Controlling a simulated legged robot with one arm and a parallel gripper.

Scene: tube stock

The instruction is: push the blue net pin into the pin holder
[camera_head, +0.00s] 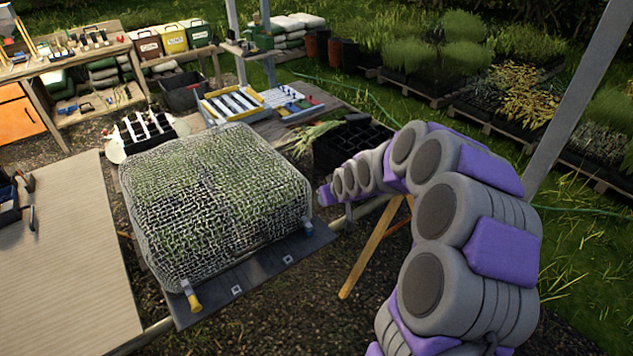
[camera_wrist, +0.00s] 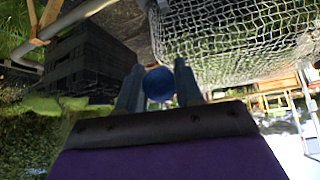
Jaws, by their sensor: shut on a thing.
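My gripper (camera_wrist: 160,88) is shut on the blue net pin (camera_wrist: 158,84); its round blue head shows between the two fingers in the wrist view. In the head view my gripper (camera_head: 325,196) is just right of the net-covered bed (camera_head: 215,185), and the held pin cannot be made out. A dark board (camera_head: 260,276) runs along the bed's front edge with small pale square fittings (camera_head: 237,291). A yellow pin (camera_head: 191,297) stands at its left end. A small bluish-grey piece (camera_head: 308,228) is at its right end. I cannot tell which part is the pin holder.
The net (camera_wrist: 235,30) is close beyond my fingers in the wrist view. A bare wooden table (camera_head: 65,250) is at left. A grey post (camera_head: 575,100) rises at right.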

